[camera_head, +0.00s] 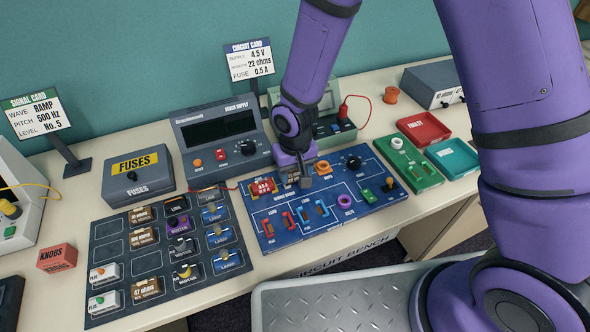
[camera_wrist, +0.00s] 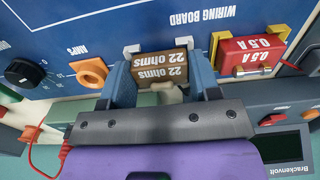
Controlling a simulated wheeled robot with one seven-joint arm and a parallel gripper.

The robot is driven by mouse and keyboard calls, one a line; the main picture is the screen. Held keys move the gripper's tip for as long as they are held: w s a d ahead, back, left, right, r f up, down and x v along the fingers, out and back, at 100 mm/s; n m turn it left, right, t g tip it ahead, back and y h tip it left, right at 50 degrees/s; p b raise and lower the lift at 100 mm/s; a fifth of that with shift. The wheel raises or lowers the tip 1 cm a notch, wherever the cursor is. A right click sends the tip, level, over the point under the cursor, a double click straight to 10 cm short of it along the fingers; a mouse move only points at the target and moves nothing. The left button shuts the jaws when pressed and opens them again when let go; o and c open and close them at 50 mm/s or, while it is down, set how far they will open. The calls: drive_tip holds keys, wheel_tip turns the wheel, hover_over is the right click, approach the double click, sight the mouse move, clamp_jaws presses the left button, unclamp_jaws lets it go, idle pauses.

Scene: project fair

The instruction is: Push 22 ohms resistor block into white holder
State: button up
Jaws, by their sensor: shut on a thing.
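The brown 22 ohms resistor block (camera_wrist: 161,68) sits between the two fingers of my gripper (camera_wrist: 162,72) in the wrist view, its label upside down. My gripper is shut on it. The white holder (camera_wrist: 184,42) shows as white bracket ends just beyond the block's far edge, on the blue wiring board (camera_wrist: 60,30). The block is at the holder, but I cannot tell how deep it sits. In the head view my gripper (camera_head: 303,178) points down at the upper part of the wiring board (camera_head: 285,232), and it largely hides the block and holder.
A red 0.5 A fuse block (camera_wrist: 250,54) sits close beside one finger. An orange AMPS ring (camera_wrist: 90,72) and a black knob (camera_wrist: 24,73) are on the other side. The bench supply (camera_head: 220,140) stands behind. A parts tray (camera_head: 165,210) lies to the left.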

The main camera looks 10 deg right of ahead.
drive_tip(key=shift+f, duration=0.2)
drive_tip(key=o, duration=1.3)
drive_tip(key=shift+c, duration=0.2)
drive_tip(key=shift+r, duration=0.1)
drive_tip(key=shift+r, duration=3.9)
